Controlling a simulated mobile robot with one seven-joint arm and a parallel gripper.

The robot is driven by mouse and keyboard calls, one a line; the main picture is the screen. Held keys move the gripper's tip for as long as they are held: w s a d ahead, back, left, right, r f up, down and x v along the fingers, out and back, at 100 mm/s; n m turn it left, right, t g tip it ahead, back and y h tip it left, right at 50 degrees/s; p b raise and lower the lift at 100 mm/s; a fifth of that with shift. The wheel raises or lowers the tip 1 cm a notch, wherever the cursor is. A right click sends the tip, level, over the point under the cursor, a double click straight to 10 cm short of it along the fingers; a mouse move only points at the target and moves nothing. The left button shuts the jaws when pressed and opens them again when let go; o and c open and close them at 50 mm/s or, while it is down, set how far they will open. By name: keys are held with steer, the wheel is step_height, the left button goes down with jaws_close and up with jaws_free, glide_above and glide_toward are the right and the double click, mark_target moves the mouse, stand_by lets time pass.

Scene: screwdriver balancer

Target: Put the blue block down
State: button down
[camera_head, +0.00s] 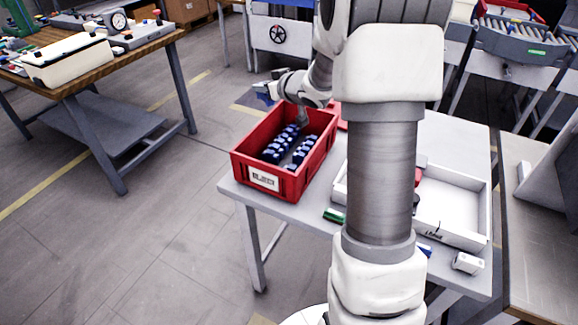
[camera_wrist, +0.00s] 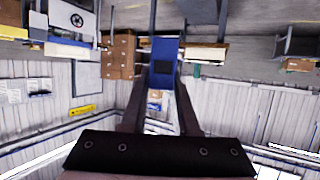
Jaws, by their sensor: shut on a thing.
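The blue block (camera_head: 264,92) is at the end of my gripper (camera_head: 272,86), up in the air above the back left of the red crate. In the wrist view the blue block (camera_wrist: 164,52) sits between the two dark fingers of my gripper (camera_wrist: 163,82), which are shut on it. The block is clear of the table and the crate. The fingers point sideways to the left in the head view, and the wrist view looks out across the room.
The red crate (camera_head: 262,187) holds several blue parts and stands on the grey table (camera_head: 234,189). A white tray (camera_head: 458,238), partly hidden by my arm, lies to the right. A green item (camera_head: 334,215) and a small white box (camera_head: 467,263) lie near the front edge. Open floor is left.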

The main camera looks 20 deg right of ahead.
steer(key=s+d+f+n+y+b, duration=0.1)
steer(key=s+d+f+b, duration=0.15)
steer(key=d, duration=0.55)
steer(key=s+d+f+b, duration=0.1)
steer(key=s+d+b, duration=0.15)
steer(key=d, duration=0.55)
steer(key=b, duration=0.5)
glide_above(288, 154)
step_height(288, 154, down, 7)
steer(key=shift+w+d+f+b, duration=0.1)
steer(key=shift+w+f+b, duration=0.05)
steer(key=shift+f+b, duration=0.65)
steer(key=shift+w+f+b, duration=0.1)
steer(key=shift+f+b, duration=0.35)
steer(key=shift+f, duration=0.55)
steer(key=shift+f, duration=0.15)
steer(key=shift+f, duration=0.5)
steer(key=c, duration=0.7)
jaws_free()
steer(key=shift+s+f+g, duration=0.15)
steer(key=shift+f+g, duration=0.05)
steer(key=shift+g, duration=0.1)
